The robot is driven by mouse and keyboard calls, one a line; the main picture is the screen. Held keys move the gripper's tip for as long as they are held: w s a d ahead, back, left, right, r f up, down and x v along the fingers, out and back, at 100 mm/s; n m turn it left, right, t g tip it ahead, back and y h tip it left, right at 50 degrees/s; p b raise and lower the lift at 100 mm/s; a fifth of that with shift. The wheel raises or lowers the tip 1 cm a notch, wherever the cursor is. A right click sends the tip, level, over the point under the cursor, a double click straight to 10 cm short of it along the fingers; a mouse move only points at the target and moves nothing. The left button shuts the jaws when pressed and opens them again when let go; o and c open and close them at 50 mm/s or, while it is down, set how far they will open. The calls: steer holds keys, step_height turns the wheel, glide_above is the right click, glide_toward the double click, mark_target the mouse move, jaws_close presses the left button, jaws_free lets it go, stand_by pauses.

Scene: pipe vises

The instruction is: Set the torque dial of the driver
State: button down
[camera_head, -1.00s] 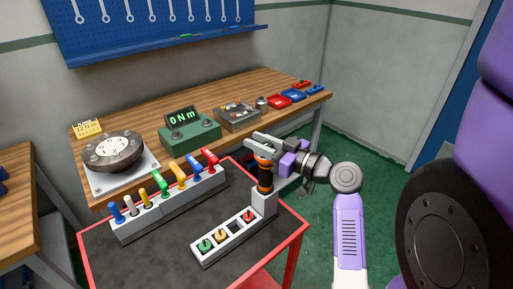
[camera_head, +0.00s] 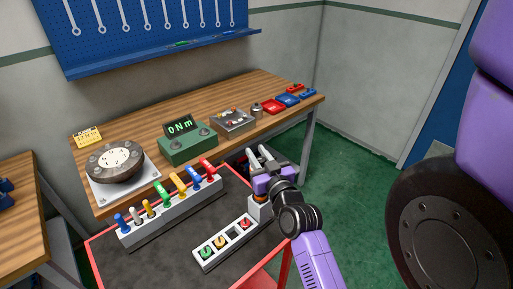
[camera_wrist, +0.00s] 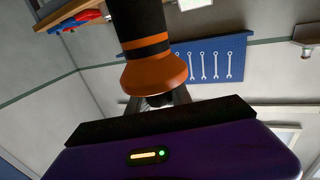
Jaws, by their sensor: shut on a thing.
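The driver stands in a grey holder (camera_head: 257,211) at the right end of the tray cart. In the head view only a bit of its orange lower part (camera_head: 262,197) shows under my gripper. In the wrist view the driver's black body with an orange band and flared orange collar (camera_wrist: 155,76) hangs in front of my jaws. My gripper (camera_head: 259,153) is shut on the driver at its collar end; the exact contact is partly hidden. No dial markings are legible. A green tester (camera_head: 188,150) on the bench reads "0 Nm". A yellow card (camera_head: 87,137) carries small, blurred text.
A rack (camera_head: 172,218) of several coloured-handled bits stands on the red-rimmed cart. A white block (camera_head: 220,254) holds green, yellow and red pieces and has an empty square slot. A round dark fixture (camera_head: 116,161) and small red and blue trays sit on the bench.

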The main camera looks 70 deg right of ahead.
mark_target(263, 164)
stand_by(0.5)
steer(key=c, duration=1.1)
jaws_free()
steer(key=shift+c, duration=0.2)
steer(key=b+v, duration=0.2)
steer(key=v, duration=0.4)
steer(key=shift+a+f, duration=0.15)
steer(key=shift+f, duration=0.05)
steer(key=shift+v, duration=0.75)
steer(key=shift+s+r, duration=0.1)
steer(key=shift+r, duration=0.05)
steer(key=shift+r+m, duration=0.1)
steer(key=shift+m, duration=0.2)
